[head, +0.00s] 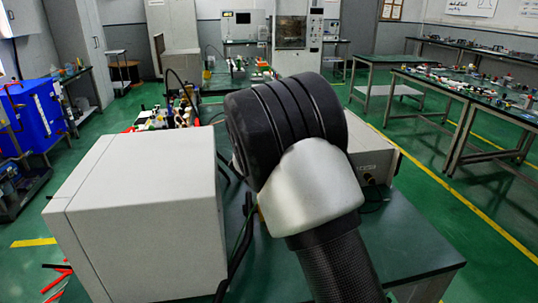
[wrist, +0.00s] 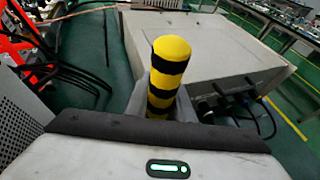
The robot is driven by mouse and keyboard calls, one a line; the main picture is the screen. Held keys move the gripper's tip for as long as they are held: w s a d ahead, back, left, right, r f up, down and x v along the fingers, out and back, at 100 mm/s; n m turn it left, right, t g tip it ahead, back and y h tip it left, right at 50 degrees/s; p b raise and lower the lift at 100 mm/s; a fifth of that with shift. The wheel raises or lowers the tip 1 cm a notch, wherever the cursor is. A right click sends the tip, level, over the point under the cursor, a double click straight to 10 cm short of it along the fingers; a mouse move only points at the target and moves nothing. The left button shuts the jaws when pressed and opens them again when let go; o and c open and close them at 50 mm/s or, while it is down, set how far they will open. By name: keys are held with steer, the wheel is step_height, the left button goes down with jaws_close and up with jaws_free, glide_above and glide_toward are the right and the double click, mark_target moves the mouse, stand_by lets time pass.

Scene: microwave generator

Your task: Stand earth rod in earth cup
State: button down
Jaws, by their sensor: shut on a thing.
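The earth rod (wrist: 168,75), banded yellow and black with a yellow rounded top, stands up in the middle of the wrist view, leaning slightly. My gripper (wrist: 160,108) is shut on it, with grey parts on either side of the rod. The rod's lower end is hidden behind the gripper body. I cannot make out the earth cup in either view. In the head view my own arm covers the middle, and neither the gripper nor the rod shows there.
A large beige box (head: 140,210) stands left of my arm on a green-topped table (head: 425,255). Another beige cabinet (wrist: 215,55) is just beyond the rod, with black cables (wrist: 245,105) at its right. Black and red hoses (wrist: 60,70) lie at left. Benches (head: 480,105) stand at right.

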steer(key=shift+f, duration=0.1)
stand_by(0.3)
steer(key=c, duration=1.5)
jaws_free()
steer(key=shift+o, duration=0.2)
steer(key=v, duration=1.2)
steer(key=shift+p, duration=0.35)
